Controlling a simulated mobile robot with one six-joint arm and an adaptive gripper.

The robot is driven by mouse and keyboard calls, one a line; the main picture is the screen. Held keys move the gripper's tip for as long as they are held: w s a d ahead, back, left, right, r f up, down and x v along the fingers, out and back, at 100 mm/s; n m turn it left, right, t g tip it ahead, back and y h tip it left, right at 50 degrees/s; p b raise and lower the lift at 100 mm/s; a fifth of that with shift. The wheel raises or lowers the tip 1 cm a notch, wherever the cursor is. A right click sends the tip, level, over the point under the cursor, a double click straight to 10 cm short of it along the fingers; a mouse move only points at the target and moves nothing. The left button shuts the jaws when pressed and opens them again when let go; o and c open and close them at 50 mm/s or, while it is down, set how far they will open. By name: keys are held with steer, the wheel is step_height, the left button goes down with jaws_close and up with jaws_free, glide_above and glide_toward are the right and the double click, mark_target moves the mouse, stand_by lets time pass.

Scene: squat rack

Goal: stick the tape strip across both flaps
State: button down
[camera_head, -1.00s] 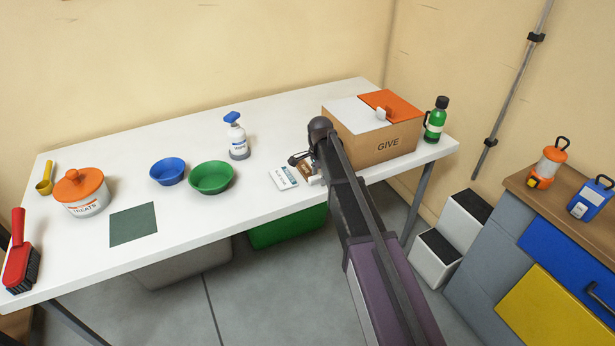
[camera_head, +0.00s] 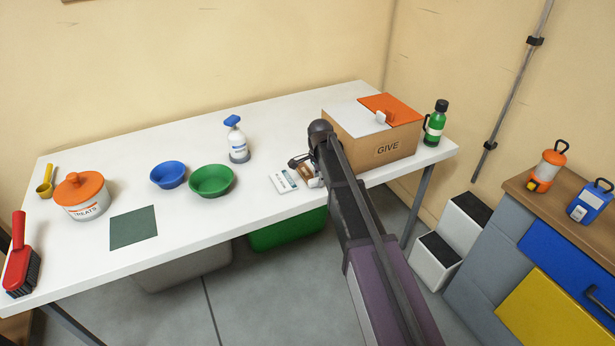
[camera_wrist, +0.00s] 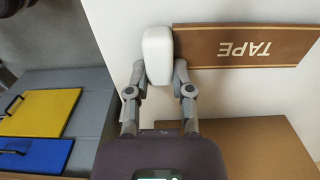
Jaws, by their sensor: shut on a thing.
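The tape strip (camera_wrist: 245,46) is a brown strip marked TAPE, with a white block-like tab (camera_wrist: 157,52) at one end. My gripper (camera_wrist: 159,76) is shut on that tab in the wrist view. In the head view my gripper (camera_head: 301,163) is low over the table's front edge, left of the box, and my arm hides most of the strip. The cardboard box (camera_head: 357,146) marked GIVE has a white flap (camera_head: 350,112) and an orange flap (camera_head: 402,108) on top. Both look folded down.
A white card (camera_head: 283,181) lies just left of my gripper. A green bottle (camera_head: 435,122) stands right of the box, and a spray bottle (camera_head: 236,142) stands behind and left of my gripper. Green (camera_head: 212,180) and blue (camera_head: 168,173) bowls stand farther left. The table (camera_head: 262,195) is bare between.

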steer(key=shift+r+p, duration=3.65)
steer(key=shift+r, duration=0.2)
step_height(320, 180, up, 24)
steer(key=p, duration=2.4)
steer(key=shift+d, duration=0.1)
